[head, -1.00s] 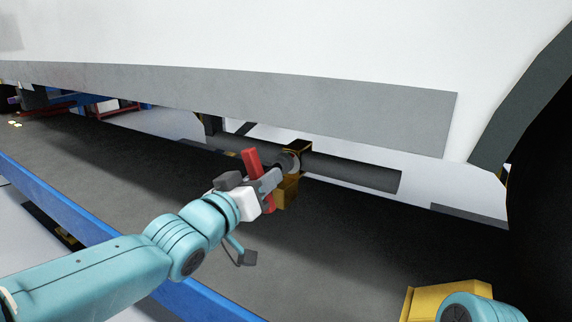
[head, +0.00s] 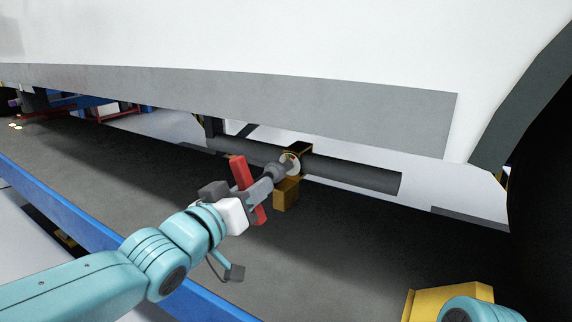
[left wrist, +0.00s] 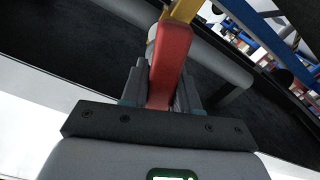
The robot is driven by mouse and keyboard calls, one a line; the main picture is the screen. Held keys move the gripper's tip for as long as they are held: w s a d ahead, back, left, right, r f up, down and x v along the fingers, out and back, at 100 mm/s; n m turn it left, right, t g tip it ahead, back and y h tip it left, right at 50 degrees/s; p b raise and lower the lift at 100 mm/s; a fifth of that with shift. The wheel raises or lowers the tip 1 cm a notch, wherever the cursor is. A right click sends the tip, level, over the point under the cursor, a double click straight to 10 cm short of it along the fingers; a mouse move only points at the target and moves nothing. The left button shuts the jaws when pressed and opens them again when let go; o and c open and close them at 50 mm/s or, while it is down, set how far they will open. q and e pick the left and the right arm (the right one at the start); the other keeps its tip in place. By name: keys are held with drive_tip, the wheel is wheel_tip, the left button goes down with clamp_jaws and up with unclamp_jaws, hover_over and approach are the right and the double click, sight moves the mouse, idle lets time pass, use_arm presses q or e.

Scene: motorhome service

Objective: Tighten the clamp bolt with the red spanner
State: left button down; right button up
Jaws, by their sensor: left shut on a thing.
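The red spanner (head: 240,172) is held upright but tilted, its top leaning left in the head view. My left gripper (head: 263,188) is shut on it. In the left wrist view the red spanner (left wrist: 171,58) stands between the two dark fingers of the left gripper (left wrist: 162,88). The brass-coloured clamp (head: 287,194) sits around the grey pipe, just right of and beyond the gripper. A pale round face (head: 291,161) shows at the clamp; I cannot tell whether it is the bolt. Whether the spanner touches the bolt is hidden. My right gripper is out of view.
The grey pipe (head: 355,175) runs under the white vehicle body (head: 300,35), below its grey skirt (head: 360,110). A blue rail (head: 75,207) edges the dark floor on the near side. A dark wheel (head: 550,190) stands at the right.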

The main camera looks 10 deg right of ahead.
use_arm(q)
drive_tip(key=shift+s+a+f, duration=0.1)
drive_tip(key=shift+s+f, duration=0.05)
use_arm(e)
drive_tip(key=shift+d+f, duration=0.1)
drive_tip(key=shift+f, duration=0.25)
